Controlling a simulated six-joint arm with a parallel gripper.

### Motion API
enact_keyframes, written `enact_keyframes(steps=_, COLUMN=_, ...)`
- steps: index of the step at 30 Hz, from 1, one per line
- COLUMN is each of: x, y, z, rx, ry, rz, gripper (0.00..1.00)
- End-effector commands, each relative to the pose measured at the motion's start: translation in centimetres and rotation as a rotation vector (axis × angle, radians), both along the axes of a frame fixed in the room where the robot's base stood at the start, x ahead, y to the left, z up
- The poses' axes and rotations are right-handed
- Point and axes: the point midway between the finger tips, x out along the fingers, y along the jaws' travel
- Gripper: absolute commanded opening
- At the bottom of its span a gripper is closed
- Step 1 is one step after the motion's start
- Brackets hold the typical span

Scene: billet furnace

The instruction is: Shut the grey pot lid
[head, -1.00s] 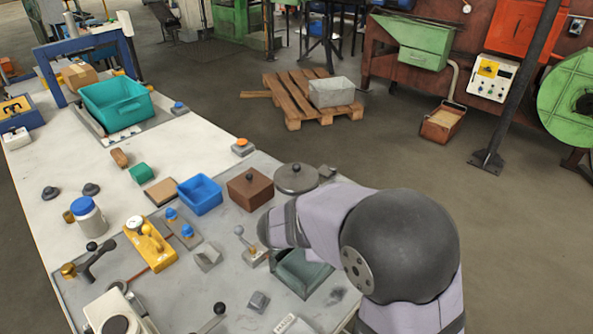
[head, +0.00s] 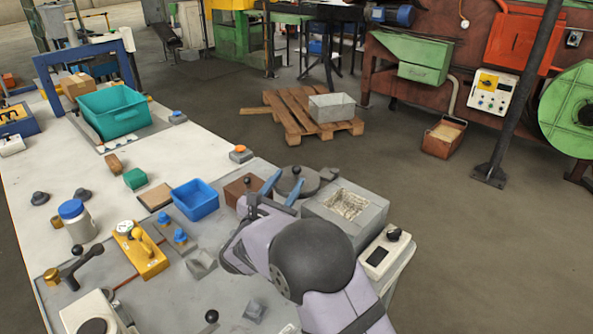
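The grey pot lid (head: 313,184) is round with a dark knob (head: 296,169) on top. It lies at the far right part of the bench in the head view, with a small grey piece at its right side. I cannot tell whether it sits fully on its pot, since the pot below is hidden. My gripper (head: 289,177) reaches toward it from the near side. Its two blue fingers are spread apart, one left of the knob and one in front of the lid. Nothing shows between them, and I cannot tell whether they touch the lid.
A brown box (head: 234,190) stands close left of my gripper, partly hidden. A grey box with rough, pale contents (head: 372,220) stands close right. A blue bin (head: 194,197) is farther left. A white device with a black knob (head: 382,254) is at the bench's right edge.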

Motion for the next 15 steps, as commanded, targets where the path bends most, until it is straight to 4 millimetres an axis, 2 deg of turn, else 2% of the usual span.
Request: enact_keyframes(steps=15, x=5.4, y=-2.5, z=0.1, rx=0.003, ry=0.001, rz=-0.004, gripper=0.40)
